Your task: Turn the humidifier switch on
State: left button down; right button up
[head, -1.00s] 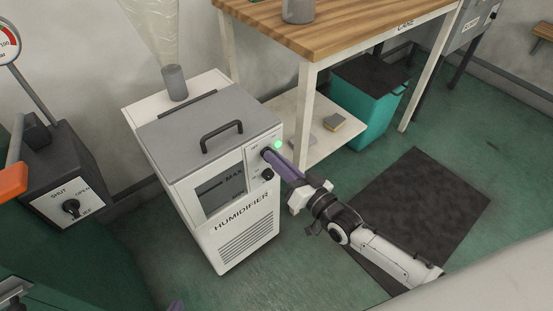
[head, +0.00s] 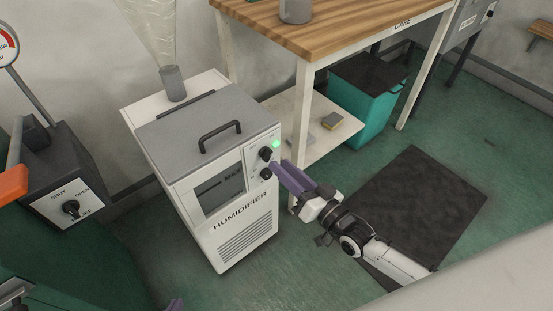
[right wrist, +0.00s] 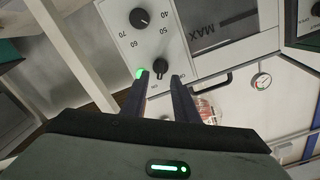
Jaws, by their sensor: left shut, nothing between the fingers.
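The white and grey humidifier (head: 235,245) stands on the floor in the head view. Its front panel has an upper dark knob (head: 265,153), a lower dark knob (head: 267,174) and a lit green lamp (head: 276,144). My right gripper (head: 281,169) is just in front of the panel. The right wrist view shows its fingers (right wrist: 162,80) apart and empty, with the switch knob beside the green lamp (right wrist: 162,65) just beyond the tips. ON and OFF marks are by this knob; its exact setting is unclear. My left gripper (head: 175,305) barely shows at the bottom edge.
A pale plume (head: 150,30) rises from the humidifier's nozzle (head: 173,83). A wooden-topped table (head: 335,30) stands behind it, with a teal bin (head: 367,110) beneath. A box with a SHUT/OPEN dial (head: 70,205) is at left. A dark mat (head: 420,205) lies at right.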

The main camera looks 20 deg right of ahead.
jog(key=v, duration=0.6)
jog(key=shift+p, duration=0.3)
jog(key=shift+s, duration=0.1)
jog(key=s+a+f+n+g+h+p, duration=0.1)
jog(key=s+a+n+g+p, duration=0.1)
jog(key=s, duration=0.5)
jog(key=s+a+f+n+g+h+p, duration=0.2)
jog(key=s+g+p, duration=0.3)
jog(key=s, duration=0.3)
jog(key=shift+s+a+f+g+h, duration=0.3)
jog(key=shift+g, duration=0.3)
